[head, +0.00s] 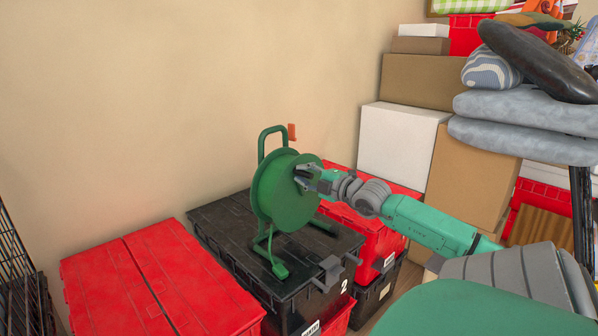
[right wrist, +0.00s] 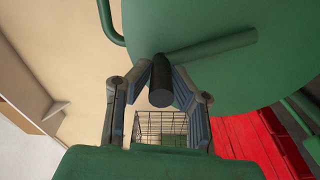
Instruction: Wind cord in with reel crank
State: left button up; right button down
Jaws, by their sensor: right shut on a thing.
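The green cord reel (head: 283,200) stands upright on its tube frame on top of a black tote (head: 225,222). Its round disc also fills the upper right of the right wrist view (right wrist: 270,70). A dark crank knob (right wrist: 160,95) sticks out from a green crank arm (right wrist: 212,47) on the disc. My right gripper (head: 303,179) is at the disc's face, and in the right wrist view its fingers (right wrist: 160,80) are shut around the knob. My left gripper is not in view.
Red totes (head: 160,275) stand at the left, and another red tote (head: 385,240) is behind the reel. Boxes (head: 400,140) and grey cushions (head: 520,110) are stacked at the right. A wire cage (head: 15,260) is at the far left. The wall above the reel is bare.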

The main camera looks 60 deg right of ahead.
jog(key=shift+s+d+m+p, duration=0.1)
jog(key=shift+d+m+p, duration=0.45)
jog(key=shift+m, duration=0.15)
jog(key=shift+f, duration=0.1)
jog(key=shift+f, duration=0.15)
jog(key=c, duration=1.5)
grip_release()
jog(key=shift+o, duration=0.2)
jog(key=shift+d, duration=0.2)
